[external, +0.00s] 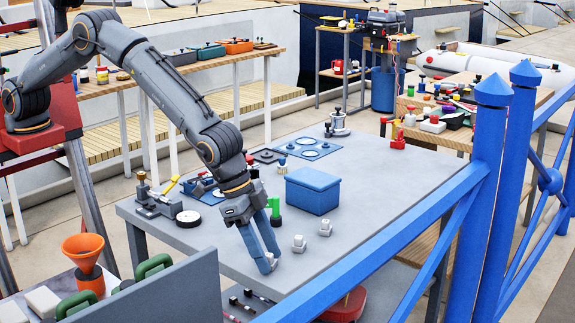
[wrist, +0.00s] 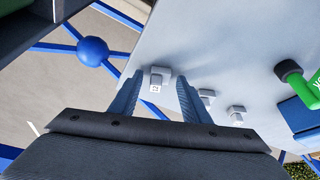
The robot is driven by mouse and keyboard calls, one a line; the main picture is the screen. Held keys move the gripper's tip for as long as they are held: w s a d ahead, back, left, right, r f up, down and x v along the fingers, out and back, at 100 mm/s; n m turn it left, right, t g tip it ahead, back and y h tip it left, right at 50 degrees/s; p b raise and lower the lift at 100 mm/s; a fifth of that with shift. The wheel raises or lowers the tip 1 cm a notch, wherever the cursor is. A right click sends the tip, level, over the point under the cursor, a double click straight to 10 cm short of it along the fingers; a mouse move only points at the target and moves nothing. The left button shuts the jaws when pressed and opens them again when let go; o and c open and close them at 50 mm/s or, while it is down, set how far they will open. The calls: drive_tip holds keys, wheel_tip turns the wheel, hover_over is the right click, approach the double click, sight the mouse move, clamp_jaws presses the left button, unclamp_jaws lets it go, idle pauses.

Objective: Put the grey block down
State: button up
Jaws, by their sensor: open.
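My gripper (external: 270,261) points down at the grey table's (external: 350,190) front edge with its fingers apart. In the wrist view, a small grey block (wrist: 157,78) with a marked pale face sits between the open fingertips (wrist: 159,84), with a gap visible on either side. It appears to rest on the table top near the edge. In the external view the fingers mostly hide it. Two similar grey blocks, one nearer (external: 299,244) and one farther (external: 325,229), stand in a row to the right; both also show in the wrist view (wrist: 206,97) (wrist: 237,114).
A white disc (external: 188,219) and a grey vice-like tool (external: 158,201) lie to the left. A blue railing (external: 400,235) runs along the right front.

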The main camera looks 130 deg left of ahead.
drive_tip(key=b+v, duration=0.3)
drive_tip(key=v, duration=0.9)
drive_tip(key=s+d+f+m+g, duration=0.1)
drive_tip(key=s+d, duration=0.3)
drive_tip(key=s, duration=1)
drive_tip(key=s+d+f+m+g+h, duration=0.1)
drive_tip(key=s+d, duration=0.4)
drive_tip(key=s, duration=1)
drive_tip(key=s+d+f+m+g, duration=0.1)
drive_tip(key=s+d+f+m, duration=0.1)
drive_tip(key=s, duration=1.3)
drive_tip(key=shift+s+d+f+h, duration=0.15)
drive_tip(key=shift+d+f+h, duration=0.25)
drive_tip(key=shift+d+f, duration=0.65)
drive_tip(key=shift+d+r, duration=0.15)
drive_tip(key=shift+r, duration=0.05)
